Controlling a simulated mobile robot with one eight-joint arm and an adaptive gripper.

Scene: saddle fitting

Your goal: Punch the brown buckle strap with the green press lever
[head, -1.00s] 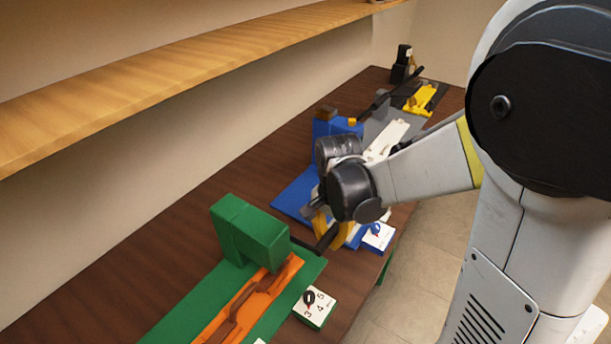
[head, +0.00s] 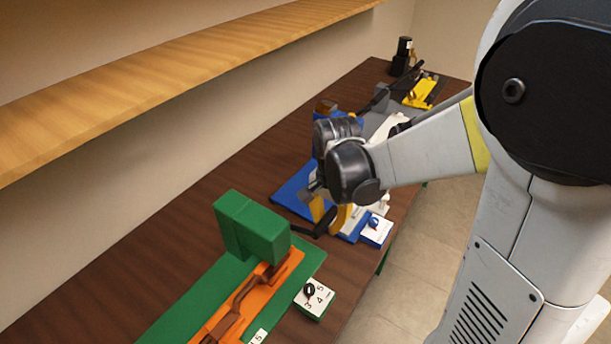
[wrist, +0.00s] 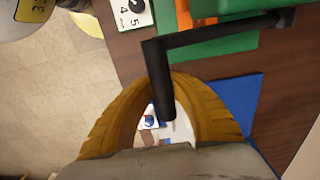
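The green press (head: 250,228) stands on a green base at the front of the bench. The brown buckle strap (head: 240,300) lies along the orange carrier (head: 266,297), its far end under the press head. The black press lever (head: 300,231) runs out from the press to my gripper (head: 329,222). In the wrist view the lever (wrist: 210,34) bends, and its handle end lies between the yellow fingers of my gripper (wrist: 166,78). The punch itself is hidden.
A white dial card (head: 318,298) with a black knob sits beside the green base. A blue press base (head: 291,193) with its own dial card (head: 377,231) is just behind my gripper. A yellow fixture (head: 420,92) stands farther back. A wooden shelf (head: 180,78) overhangs the left side.

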